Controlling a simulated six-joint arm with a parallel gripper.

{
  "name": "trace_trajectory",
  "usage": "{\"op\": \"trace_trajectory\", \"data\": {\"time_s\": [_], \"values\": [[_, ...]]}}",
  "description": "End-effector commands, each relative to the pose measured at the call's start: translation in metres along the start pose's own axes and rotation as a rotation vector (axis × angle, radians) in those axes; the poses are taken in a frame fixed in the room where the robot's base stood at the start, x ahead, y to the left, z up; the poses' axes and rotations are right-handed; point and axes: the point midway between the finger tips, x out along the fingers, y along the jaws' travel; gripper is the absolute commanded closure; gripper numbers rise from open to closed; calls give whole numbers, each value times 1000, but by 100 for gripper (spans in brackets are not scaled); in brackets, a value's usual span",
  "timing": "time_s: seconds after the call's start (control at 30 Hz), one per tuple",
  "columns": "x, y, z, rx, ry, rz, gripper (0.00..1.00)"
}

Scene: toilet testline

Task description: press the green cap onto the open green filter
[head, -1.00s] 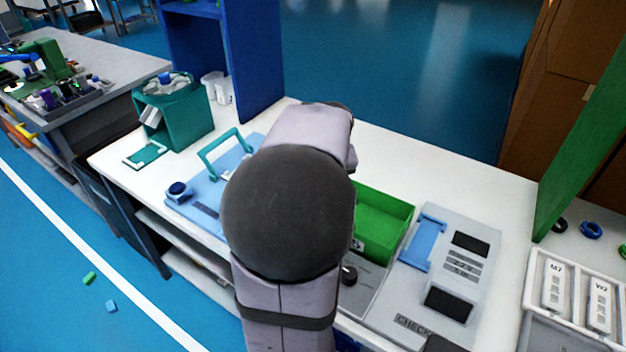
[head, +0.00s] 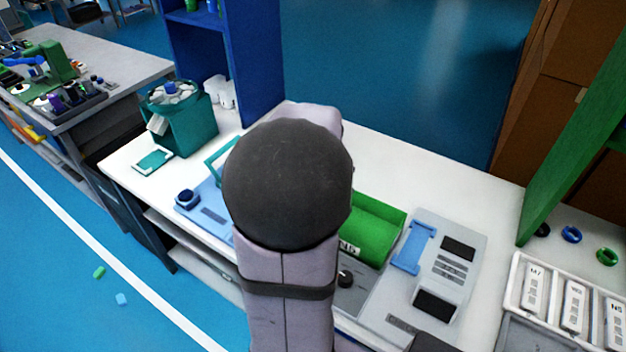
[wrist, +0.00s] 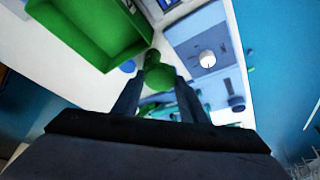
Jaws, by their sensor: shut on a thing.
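In the wrist view my gripper (wrist: 157,84) is shut on a small rounded green piece, which looks like the green cap (wrist: 159,77). The piece sits between the two dark fingertips, clear of the white worktop. Another bit of green shows just beyond it; I cannot tell whether it is part of the same piece. I cannot make out the open green filter for certain. In the head view my own arm hides my gripper and the held piece.
A green bin (head: 372,222) stands right of my arm and also shows in the wrist view (wrist: 120,45). A blue fixture plate (head: 212,205) lies left. A grey check panel (head: 416,290) lies right, a teal bin (head: 185,125) at the back left. The worktop's back right (head: 440,178) is clear.

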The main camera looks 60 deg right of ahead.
Motion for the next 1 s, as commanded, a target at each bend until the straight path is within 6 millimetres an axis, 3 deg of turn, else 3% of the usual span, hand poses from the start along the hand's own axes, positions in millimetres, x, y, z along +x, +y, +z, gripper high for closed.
{"op": "trace_trajectory", "data": {"time_s": [0.03, 0.27, 0.73, 0.83, 1.0], "values": [[-12, -5, -2, -4, -5, -5, 82], [-15, -20, 5, -19, -7, -10, 82], [14, -20, 0, 15, -2, 7, 82], [25, -14, -7, 33, -1, 15, 82], [26, -9, -17, 48, 2, 22, 82]]}}
